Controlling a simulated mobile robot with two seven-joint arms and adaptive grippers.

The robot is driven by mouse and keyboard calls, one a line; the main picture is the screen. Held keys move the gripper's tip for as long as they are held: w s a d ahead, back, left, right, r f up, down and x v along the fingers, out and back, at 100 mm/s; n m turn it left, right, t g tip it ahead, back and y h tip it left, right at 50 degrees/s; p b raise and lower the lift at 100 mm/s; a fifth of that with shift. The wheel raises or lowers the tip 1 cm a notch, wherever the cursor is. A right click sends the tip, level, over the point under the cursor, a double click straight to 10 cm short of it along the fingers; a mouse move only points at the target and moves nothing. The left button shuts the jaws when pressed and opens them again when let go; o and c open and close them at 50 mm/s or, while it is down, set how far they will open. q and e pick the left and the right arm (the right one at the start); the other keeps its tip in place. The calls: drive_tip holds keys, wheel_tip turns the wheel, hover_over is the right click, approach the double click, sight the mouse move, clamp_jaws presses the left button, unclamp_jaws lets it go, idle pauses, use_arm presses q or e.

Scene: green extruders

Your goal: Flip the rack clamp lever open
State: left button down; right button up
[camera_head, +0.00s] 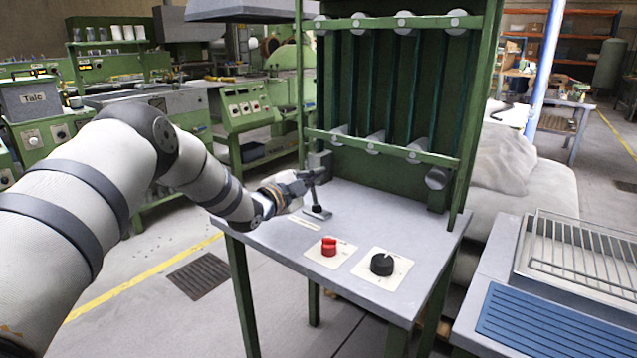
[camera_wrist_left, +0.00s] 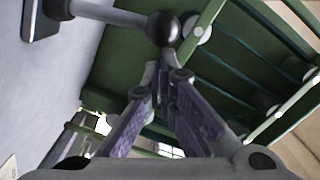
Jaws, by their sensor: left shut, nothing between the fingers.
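The clamp lever (camera_head: 313,195) stands on the grey table top beside the green rack (camera_head: 385,150), its dark base flat on the table. In the left wrist view the lever shows as a grey rod (camera_wrist_left: 110,14) ending in a black ball knob (camera_wrist_left: 163,29). My left gripper (camera_head: 308,178) is at the lever's top end. In the left wrist view its fingertips (camera_wrist_left: 165,80) are together, just below the knob, with nothing between them. I cannot tell whether they touch the knob. My right gripper is not in view.
A red knob (camera_head: 329,246) and a black knob (camera_head: 382,264) sit on plates on the table top (camera_head: 290,245) in front of the lever. A metal tray with a wire rack (camera_head: 580,250) is at the right. Green machines stand behind on the left.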

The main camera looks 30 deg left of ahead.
use_arm(q)
drive_tip(key=shift+a, duration=0.7)
idle(0.3)
